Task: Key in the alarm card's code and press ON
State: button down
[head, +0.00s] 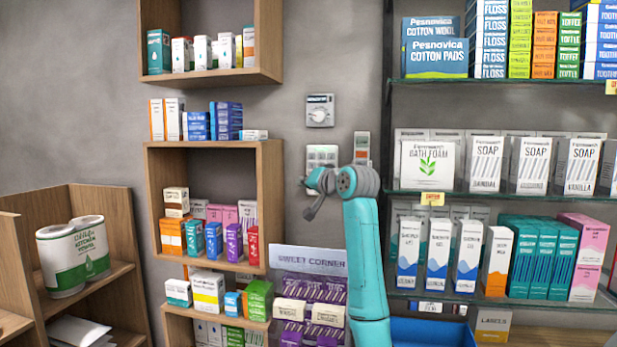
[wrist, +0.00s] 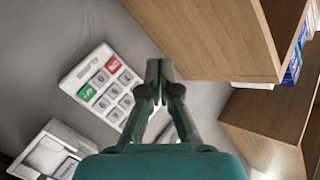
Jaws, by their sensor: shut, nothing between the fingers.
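A white keypad (head: 322,156) is fixed to the grey wall between the wooden shelves and the glass shelves. In the wrist view the keypad (wrist: 101,86) shows tilted, with grey keys, one red key and one green key; the key marks are too small to read surely. My gripper (head: 309,214) is shut and empty, in front of the wall, covering the keypad's lower part in the head view. In the wrist view my gripper's fingertips (wrist: 159,70) are just right of the keypad, with no clear contact. I cannot make out a readable alarm card.
A dial unit (head: 320,110) is above the keypad, and a narrow wall unit (head: 361,148) with a red patch is to its right. A wooden shelf box (head: 270,185) stands close on the left. Glass shelves with stock (head: 440,184) are on the right. A purple stand (head: 308,262) is below.

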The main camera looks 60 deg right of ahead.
jog(key=w+d, duration=0.3)
jog(key=d, duration=0.5)
jog(key=shift+w+d, duration=0.15)
jog(key=shift+d, duration=0.1)
dwell(1.4)
jog(key=shift+w+d, duration=0.1)
jog(key=shift+d, duration=0.15)
jog(key=shift+w+d, duration=0.15)
jog(key=shift+d, duration=0.15)
dwell(0.8)
jog(key=shift+a, duration=0.1)
jog(key=shift+s+a, duration=0.3)
jog(key=shift+a, duration=0.3)
jog(key=shift+s+a, duration=0.3)
jog(key=shift+a, duration=0.45)
jog(key=shift+s+a, duration=0.35)
jog(key=shift+a, duration=0.45)
jog(key=shift+s+a, duration=0.3)
jog(key=shift+a, duration=0.45)
